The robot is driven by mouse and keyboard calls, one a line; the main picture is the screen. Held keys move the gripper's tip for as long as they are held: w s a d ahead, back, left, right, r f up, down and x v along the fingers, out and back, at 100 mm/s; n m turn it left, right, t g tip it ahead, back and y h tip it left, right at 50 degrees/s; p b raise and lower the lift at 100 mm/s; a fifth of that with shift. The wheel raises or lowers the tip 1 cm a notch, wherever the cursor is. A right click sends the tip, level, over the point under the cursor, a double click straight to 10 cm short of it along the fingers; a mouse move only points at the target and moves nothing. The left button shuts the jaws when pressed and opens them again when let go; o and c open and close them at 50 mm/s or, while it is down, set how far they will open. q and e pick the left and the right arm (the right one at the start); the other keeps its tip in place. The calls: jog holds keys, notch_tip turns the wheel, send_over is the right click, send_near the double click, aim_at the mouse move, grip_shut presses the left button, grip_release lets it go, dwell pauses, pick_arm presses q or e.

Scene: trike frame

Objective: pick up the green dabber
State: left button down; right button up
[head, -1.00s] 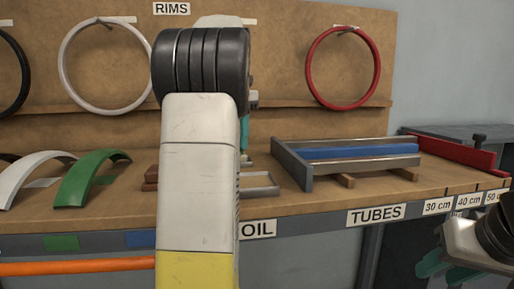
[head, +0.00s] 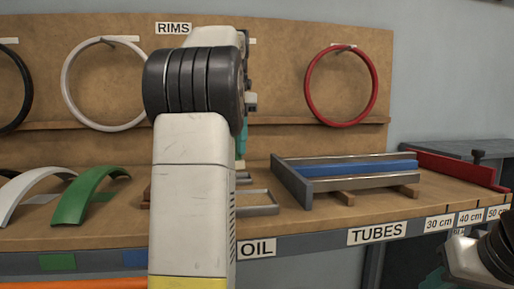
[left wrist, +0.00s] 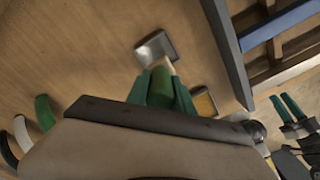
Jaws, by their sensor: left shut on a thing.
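The green dabber (left wrist: 160,85) is a small green cylinder between the green fingers of my left gripper (left wrist: 163,92) in the left wrist view. The gripper is shut on it, above or at a small grey tray (left wrist: 155,48). A pale tip shows at the dabber's far end. In the head view my left arm hides the dabber, and only a teal finger of my left gripper (head: 241,145) shows. My right gripper (left wrist: 289,107) is at the right edge of the wrist view, its green fingers apart and empty.
A grey tube rack with a blue tube (head: 345,169) stands to the right. Green (head: 88,195) and white (head: 35,198) fenders lie on the left. Rims hang on the back board (head: 280,50).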

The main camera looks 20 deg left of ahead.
pick_arm(q)
jog(key=s+d+r, duration=0.1)
jog(key=s+d, duration=0.3)
jog(key=s, duration=0.9)
jog(key=shift+s, duration=0.2)
jog(key=shift+r, duration=0.1)
dwell(1.1)
